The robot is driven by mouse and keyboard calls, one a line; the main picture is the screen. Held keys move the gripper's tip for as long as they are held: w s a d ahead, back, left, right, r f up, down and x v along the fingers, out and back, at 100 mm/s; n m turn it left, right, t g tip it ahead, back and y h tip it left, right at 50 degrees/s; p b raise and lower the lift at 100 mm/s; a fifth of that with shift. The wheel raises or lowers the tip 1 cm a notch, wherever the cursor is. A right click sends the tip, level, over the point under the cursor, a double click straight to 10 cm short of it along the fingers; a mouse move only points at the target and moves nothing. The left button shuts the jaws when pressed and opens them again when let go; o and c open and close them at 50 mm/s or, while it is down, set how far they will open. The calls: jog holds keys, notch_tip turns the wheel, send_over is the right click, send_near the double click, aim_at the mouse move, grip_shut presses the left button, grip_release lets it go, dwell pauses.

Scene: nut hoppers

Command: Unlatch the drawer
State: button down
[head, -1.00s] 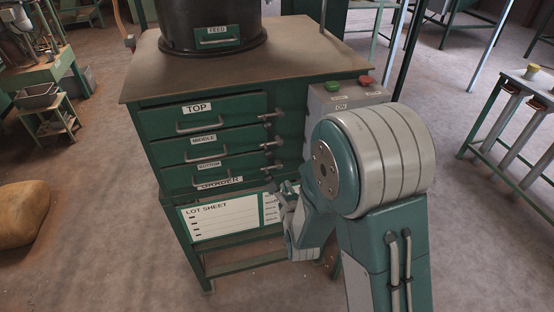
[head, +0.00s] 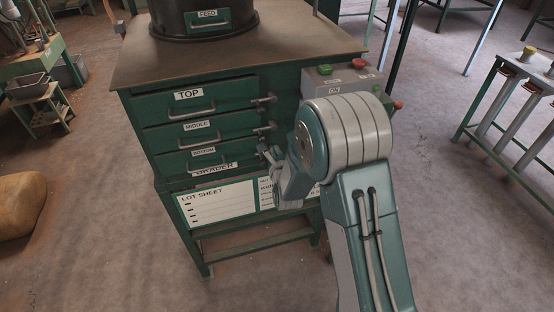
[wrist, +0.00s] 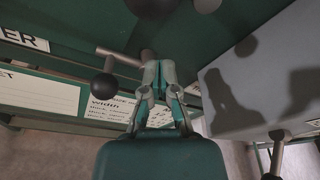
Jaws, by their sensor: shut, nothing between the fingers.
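A green cabinet has three stacked drawers labelled TOP (head: 222,100), MIDDLE (head: 228,130) and BOTTOM (head: 221,157), each with a bar handle. Small latch levers sit at their right ends: the top latch (head: 264,100) and middle latch (head: 265,128) show clearly. In the wrist view, my gripper (wrist: 160,66) is shut and empty. A grey latch rod with a black ball knob (wrist: 104,86) is just left of its fingers. Whether they touch is unclear. Another dark knob (wrist: 151,6) is at the top.
A grey control box (head: 335,80) with green and red buttons stands right of the drawers; its side (wrist: 255,85) is close on the right in the wrist view. A lot sheet (head: 218,203) is below the drawers. A bench (head: 535,85) stands farther right.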

jog(key=shift+s+a+r, duration=0.3)
jog(key=shift+a+r, duration=0.25)
jog(key=shift+r, duration=0.3)
jog(key=shift+s+a+r, duration=0.3)
jog(key=shift+a+r, duration=0.2)
jog(key=shift+r, duration=0.35)
